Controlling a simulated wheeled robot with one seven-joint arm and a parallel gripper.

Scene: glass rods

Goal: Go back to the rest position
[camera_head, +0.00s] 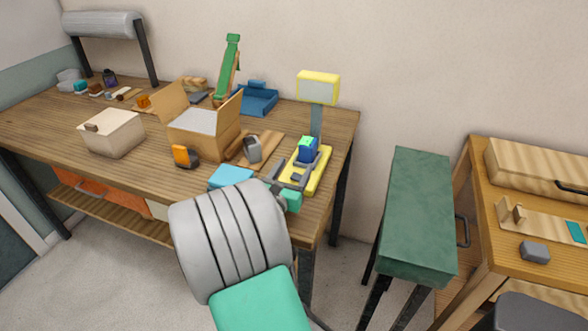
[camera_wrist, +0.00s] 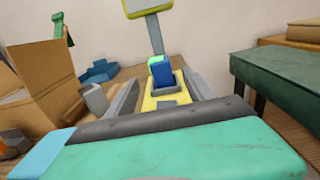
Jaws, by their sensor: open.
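My gripper (camera_head: 299,166) is at the right end of the wooden workbench (camera_head: 50,123). In the wrist view my gripper (camera_wrist: 163,86) shows two grey fingers spread apart with a gap between them. A blue block with a green top (camera_head: 308,149) stands on a yellow base (camera_head: 318,181), beyond and between the fingers; the wrist view shows the block (camera_wrist: 162,73) and the base (camera_wrist: 149,103) too. I see no finger clearly touching the block. A grey post with a yellow-framed panel (camera_head: 318,88) rises behind the block.
An open cardboard box (camera_head: 205,140) and a grey item (camera_head: 253,149) are left of my gripper. A cream box (camera_head: 111,134), a green upright piece (camera_head: 228,65) and a blue tray (camera_head: 257,98) stand on the bench. A narrow green-topped stand (camera_head: 418,210) is to the right, across a floor gap.

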